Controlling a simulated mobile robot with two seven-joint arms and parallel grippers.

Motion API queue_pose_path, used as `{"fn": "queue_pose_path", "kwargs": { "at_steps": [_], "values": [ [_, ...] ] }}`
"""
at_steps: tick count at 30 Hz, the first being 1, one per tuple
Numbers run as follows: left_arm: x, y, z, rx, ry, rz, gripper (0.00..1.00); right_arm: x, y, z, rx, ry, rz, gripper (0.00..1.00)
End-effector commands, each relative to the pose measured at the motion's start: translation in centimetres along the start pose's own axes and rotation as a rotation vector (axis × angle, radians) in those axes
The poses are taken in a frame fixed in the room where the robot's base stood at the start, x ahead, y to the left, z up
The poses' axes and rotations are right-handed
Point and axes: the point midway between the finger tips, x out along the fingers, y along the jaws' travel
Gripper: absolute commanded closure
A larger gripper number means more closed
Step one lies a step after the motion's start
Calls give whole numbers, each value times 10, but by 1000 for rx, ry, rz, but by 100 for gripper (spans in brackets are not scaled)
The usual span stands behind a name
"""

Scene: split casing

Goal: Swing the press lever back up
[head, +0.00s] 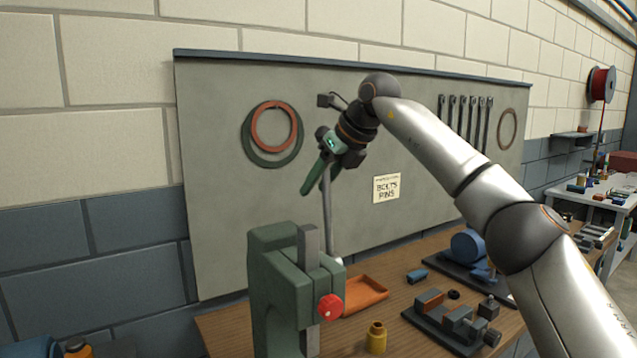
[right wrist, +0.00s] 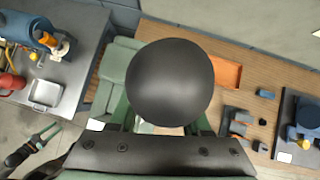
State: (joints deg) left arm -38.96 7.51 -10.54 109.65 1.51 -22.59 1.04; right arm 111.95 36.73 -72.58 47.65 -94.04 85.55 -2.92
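The green press (head: 285,290) stands at the front of the bench, with a grey ram and a red knob (head: 331,307). Its grey lever rod (head: 328,215) stands nearly upright. My right gripper (head: 318,175) is at the top of the rod, fingers pointing down and left. In the right wrist view, the lever's dark ball (right wrist: 170,85) fills the middle, in front of my right gripper. Its green fingers show apart on either side; their tips are hidden behind the ball. My left gripper (right wrist: 47,132) shows open and empty at the lower left of the right wrist view.
An orange tray (head: 365,295), a yellow part (head: 376,337) and a dark fixture (head: 450,322) with blocks lie on the wooden bench right of the press. The pegboard (head: 215,200) stands behind the lever. A grey side table (right wrist: 60,75) is at left in the right wrist view.

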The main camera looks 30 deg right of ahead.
Motion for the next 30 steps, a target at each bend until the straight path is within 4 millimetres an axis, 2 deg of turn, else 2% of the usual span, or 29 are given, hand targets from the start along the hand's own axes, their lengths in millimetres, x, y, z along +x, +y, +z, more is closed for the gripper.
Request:
{"fn": "queue_pose_path", "kwargs": {
  "at_steps": [7,11,14,24,30],
  "values": [
    [0,0,0,0,0,0,50,0,0,0,0,2,0,50],
    [1,0,1,0,0,0,50,-8,0,0,0,-1,0,50],
    [3,0,3,0,0,0,50,-24,0,0,-1,-3,0,50],
    [3,0,3,0,0,0,50,-98,0,0,1,-2,0,50],
    [2,0,2,1,1,0,50,-120,0,0,0,0,0,50]
  ]
}}
